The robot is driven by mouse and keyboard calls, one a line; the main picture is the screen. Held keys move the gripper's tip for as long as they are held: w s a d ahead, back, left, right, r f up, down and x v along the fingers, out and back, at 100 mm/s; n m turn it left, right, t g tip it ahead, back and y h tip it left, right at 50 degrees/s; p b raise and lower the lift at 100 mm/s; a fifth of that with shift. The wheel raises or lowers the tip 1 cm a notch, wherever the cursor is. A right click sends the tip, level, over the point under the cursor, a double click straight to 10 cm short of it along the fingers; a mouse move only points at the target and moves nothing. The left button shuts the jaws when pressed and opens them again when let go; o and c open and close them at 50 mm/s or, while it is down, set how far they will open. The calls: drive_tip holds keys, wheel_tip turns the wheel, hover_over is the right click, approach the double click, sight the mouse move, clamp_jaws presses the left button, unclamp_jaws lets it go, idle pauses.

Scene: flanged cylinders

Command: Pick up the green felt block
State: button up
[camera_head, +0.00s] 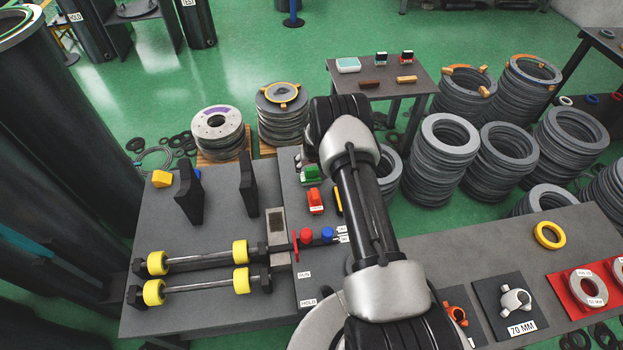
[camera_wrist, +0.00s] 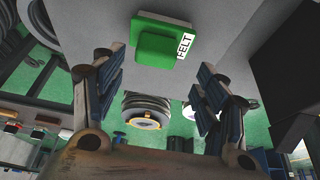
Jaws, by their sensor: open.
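The green felt block (camera_wrist: 155,42) has a raised green top part and a white FELT label on its side. In the wrist view it is upper middle, between and beyond my fingertips, not touched by them. In the head view the green block (camera_head: 311,175) sits on the grey table, just left of my arm. My gripper (camera_wrist: 160,78) is open and empty, with one finger on each side of the picture. In the head view my arm hides most of the gripper.
A red block (camera_head: 315,200) stands close in front of the green one, with a partly hidden yellow piece (camera_head: 338,201) beside it. Dark upright plates (camera_head: 248,184) and a yellow block (camera_head: 162,178) are to the left. Rods with yellow collars (camera_head: 240,280) lie in front.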

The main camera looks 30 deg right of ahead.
sight(312, 169)
drive_tip(key=x, duration=0.1)
drive_tip(key=b+x, duration=0.2)
drive_tip(key=x, duration=0.1)
drive_tip(key=shift+s+d+f, duration=0.15)
drive_tip(key=shift+s+d, duration=0.05)
drive_tip(key=shift+d, duration=0.1)
drive_tip(key=shift+w+f+b, duration=0.25)
drive_tip(key=shift+f+b, duration=0.05)
drive_tip(key=shift+f, duration=0.1)
drive_tip(key=shift+c, duration=0.2)
drive_tip(key=shift+r, duration=0.1)
drive_tip(key=c, duration=1.3)
